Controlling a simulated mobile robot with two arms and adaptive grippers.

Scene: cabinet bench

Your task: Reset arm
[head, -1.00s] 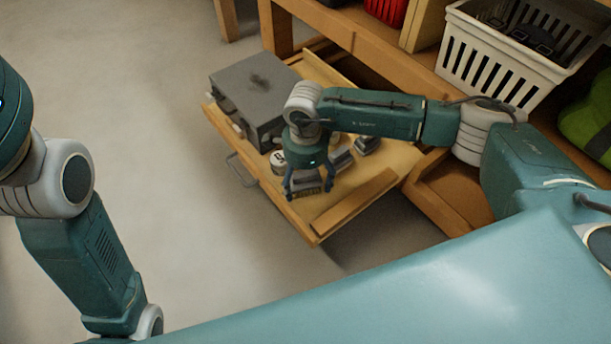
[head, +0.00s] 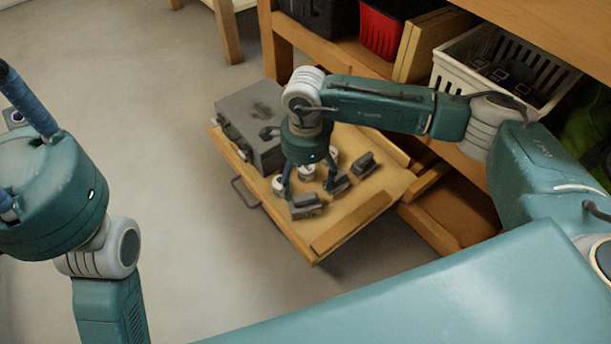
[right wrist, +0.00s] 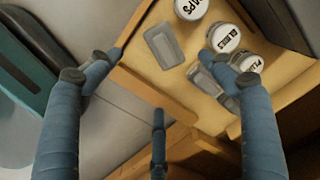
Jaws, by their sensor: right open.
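My right gripper (head: 308,186) is open and empty above the pulled-out wooden drawer (head: 352,222). In the right wrist view its blue fingers (right wrist: 158,85) are spread, with nothing between them. A grey block-like item (head: 305,205) lies in the drawer just below the fingers; it also shows in the right wrist view (right wrist: 163,46). My left gripper (head: 20,150) is at the left edge, raised, with blue fingers partly cut off by the frame, so its opening is unclear.
A grey case (head: 252,118) fills the drawer's left part. Labelled cans (head: 280,184) and more grey items (head: 363,164) stand near the fingers. A white basket (head: 460,68) and red bin (head: 383,30) sit on the shelf behind. The floor at left is clear.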

